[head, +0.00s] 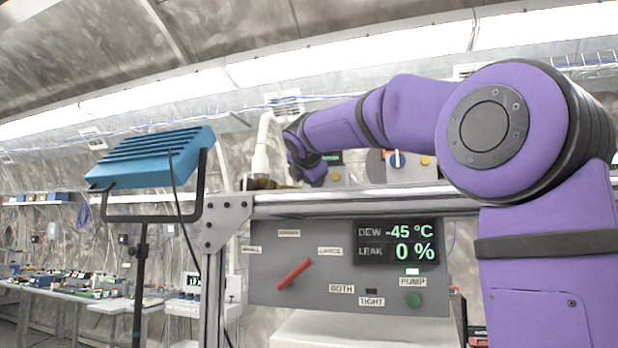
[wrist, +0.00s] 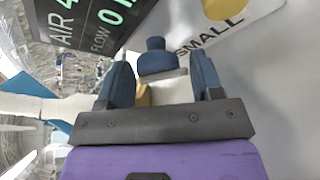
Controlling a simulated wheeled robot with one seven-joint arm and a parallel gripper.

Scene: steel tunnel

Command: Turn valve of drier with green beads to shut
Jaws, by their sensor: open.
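My gripper (wrist: 162,82) is open in the wrist view, with one dark blue finger on each side. A blue knob-like part (wrist: 156,56) on a pale plate shows between and just beyond the fingers; I cannot tell whether they touch it. A yellow part (wrist: 143,95) is partly hidden below it. In the head view my gripper (head: 316,172) is small, near the back panel (head: 372,165). I cannot make out green beads in either view.
A blue lamp (head: 155,158) stands left. The wrist view shows a SMALL label (wrist: 212,33) and an AIR/FLOW display (wrist: 88,25).

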